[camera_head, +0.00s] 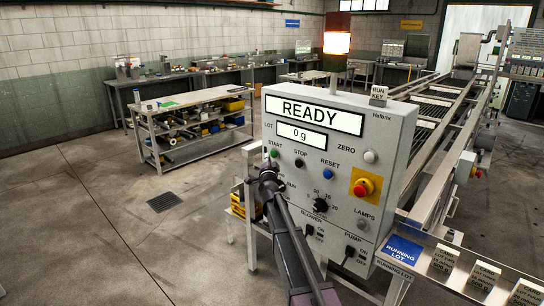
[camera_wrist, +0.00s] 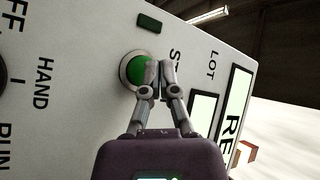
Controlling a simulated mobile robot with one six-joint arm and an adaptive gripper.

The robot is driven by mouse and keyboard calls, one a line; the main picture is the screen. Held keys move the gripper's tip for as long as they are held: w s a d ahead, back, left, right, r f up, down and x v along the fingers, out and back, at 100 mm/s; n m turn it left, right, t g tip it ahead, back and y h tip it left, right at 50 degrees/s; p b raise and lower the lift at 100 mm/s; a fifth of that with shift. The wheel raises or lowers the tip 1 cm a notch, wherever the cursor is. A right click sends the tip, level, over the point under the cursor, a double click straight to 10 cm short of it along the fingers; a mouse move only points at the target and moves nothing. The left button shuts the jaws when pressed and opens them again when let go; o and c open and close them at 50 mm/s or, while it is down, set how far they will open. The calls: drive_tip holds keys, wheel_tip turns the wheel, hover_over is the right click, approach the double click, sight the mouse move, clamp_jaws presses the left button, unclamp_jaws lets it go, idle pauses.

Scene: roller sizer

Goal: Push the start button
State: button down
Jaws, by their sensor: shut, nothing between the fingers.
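The green start button (camera_head: 275,153) is at the upper left of the grey control panel (camera_head: 385,130), under the label START. In the wrist view the green start button (camera_wrist: 137,71) sits in a pale ring, partly covered by my fingers. My gripper (camera_wrist: 161,68) is shut and empty, its fingertips overlapping the button's right edge. I cannot tell whether they touch it. In the head view my gripper (camera_head: 266,170) is just below and left of the button. The panel display reads READY and 0 g.
A black stop button (camera_head: 299,163), a blue reset button (camera_head: 328,173) and a red emergency stop (camera_head: 363,187) are on the same panel. A lit lamp (camera_head: 336,43) stands above it. A roller conveyor (camera_head: 430,110) runs behind, and a workbench (camera_head: 190,120) stands at the left.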

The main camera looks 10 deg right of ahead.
drive_tip(key=shift+w+d, duration=0.15)
idle(0.5)
drive_tip(key=shift+w+d, duration=0.15)
drive_tip(key=shift+d, duration=0.05)
drive_tip(key=shift+w+d, duration=0.3)
drive_tip(key=shift+d, duration=0.1)
idle(1.3)
drive_tip(key=shift+s+a, duration=0.15)
idle(0.4)
drive_tip(key=shift+s+a, duration=0.4)
drive_tip(key=shift+a, duration=0.2)
drive_tip(key=shift+s+a, duration=0.75)
drive_tip(key=shift+a, duration=0.25)
drive_tip(key=shift+s+a, duration=0.75)
drive_tip(key=shift+a, duration=0.25)
